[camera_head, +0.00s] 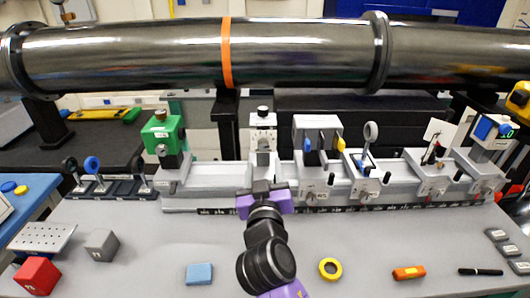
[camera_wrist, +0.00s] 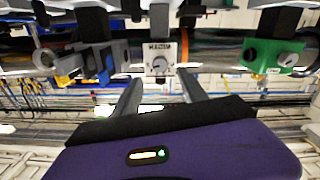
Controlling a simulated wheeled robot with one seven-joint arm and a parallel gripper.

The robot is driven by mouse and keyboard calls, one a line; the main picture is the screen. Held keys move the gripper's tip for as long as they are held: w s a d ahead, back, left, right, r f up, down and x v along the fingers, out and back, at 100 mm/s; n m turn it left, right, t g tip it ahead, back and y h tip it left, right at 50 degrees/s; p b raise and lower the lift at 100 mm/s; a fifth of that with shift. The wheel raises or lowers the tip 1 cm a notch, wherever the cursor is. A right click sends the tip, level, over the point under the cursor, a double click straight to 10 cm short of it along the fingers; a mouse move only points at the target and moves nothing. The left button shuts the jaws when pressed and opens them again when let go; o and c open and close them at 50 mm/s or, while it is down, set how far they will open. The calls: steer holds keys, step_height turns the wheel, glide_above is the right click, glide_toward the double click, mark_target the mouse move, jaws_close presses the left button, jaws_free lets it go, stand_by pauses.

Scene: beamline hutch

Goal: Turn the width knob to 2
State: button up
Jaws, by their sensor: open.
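A white slit unit (camera_head: 262,137) stands on the rail behind my gripper, with a black knob on top. In the wrist view, which is upside down, its pale front panel carries a round grey dial knob (camera_wrist: 159,66) with a dark pointer mark. Scale marks ring the dial, but the label and numbers are too small to read surely. My gripper (camera_head: 264,187) is in front of the rail, below the unit. In the wrist view my gripper (camera_wrist: 157,84) has its two dark fingers apart and empty, with the knob showing between their tips; contact is not visible.
A green unit (camera_head: 163,135) with a knob stands left on the rail (camera_head: 225,178). A grey unit with blue and yellow parts (camera_head: 318,138) stands right. A large pipe (camera_head: 300,55) crosses above. Blocks, a yellow ring (camera_head: 330,268) and a pen (camera_head: 480,271) lie on the table.

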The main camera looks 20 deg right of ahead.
mark_target(264, 147)
steer(key=p+x, duration=0.1)
steer(key=x, duration=0.6)
steer(key=shift+w+p, duration=0.2)
steer(key=shift+p, duration=0.15)
steer(key=shift+c, duration=0.4)
jaws_close()
